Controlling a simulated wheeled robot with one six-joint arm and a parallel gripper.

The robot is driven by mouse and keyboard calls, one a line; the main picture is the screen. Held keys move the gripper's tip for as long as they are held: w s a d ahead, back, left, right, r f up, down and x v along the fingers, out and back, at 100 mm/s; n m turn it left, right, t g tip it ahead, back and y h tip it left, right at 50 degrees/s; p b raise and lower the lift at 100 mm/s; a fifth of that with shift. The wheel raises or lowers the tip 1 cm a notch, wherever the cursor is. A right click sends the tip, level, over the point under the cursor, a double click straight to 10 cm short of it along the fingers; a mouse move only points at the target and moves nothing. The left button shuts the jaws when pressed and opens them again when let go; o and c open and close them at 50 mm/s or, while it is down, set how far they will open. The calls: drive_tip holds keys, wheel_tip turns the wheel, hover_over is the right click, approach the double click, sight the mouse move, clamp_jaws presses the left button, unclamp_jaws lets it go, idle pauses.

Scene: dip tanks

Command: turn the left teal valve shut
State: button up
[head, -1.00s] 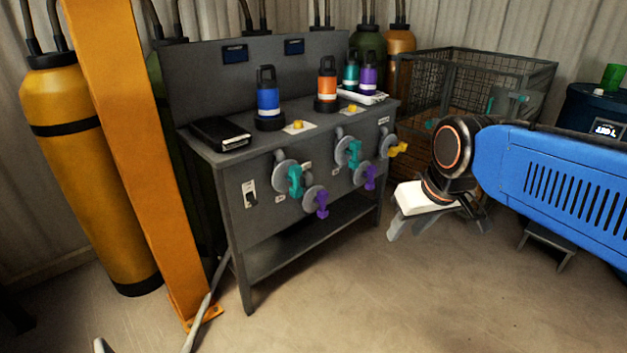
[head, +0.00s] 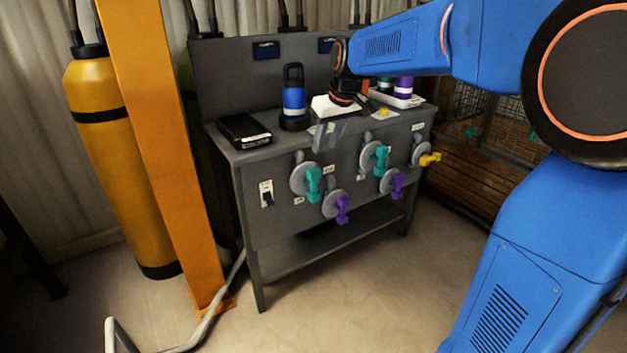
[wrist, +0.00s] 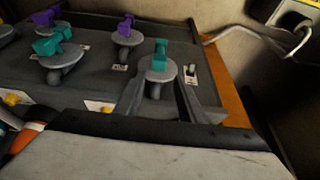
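The left teal valve (head: 308,181) is a grey round disc with a teal handle on the bench's front panel, beside a small switch. The same valve (wrist: 158,70) shows near the middle of the wrist view, its handle pointing up in the picture. My gripper (head: 325,148) is in front of the bench's top edge, above the left teal valve and a little to its right. In the wrist view my gripper's fingers (wrist: 159,86) are spread and empty, with the valve showing between them. They look apart from it; the exact distance is unclear.
A second teal valve (head: 376,159), two purple valves (head: 336,205) (head: 391,182) and a yellow valve (head: 424,155) share the panel. A blue bottle (head: 293,100) and a black case (head: 244,131) stand on top. An orange post (head: 160,150) is at left.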

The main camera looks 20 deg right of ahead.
sight(316, 173)
drive_tip(key=x, duration=1.7)
drive_tip(key=shift+w+f, duration=0.1)
drive_tip(key=shift+f, duration=0.05)
drive_tip(key=c, duration=0.8)
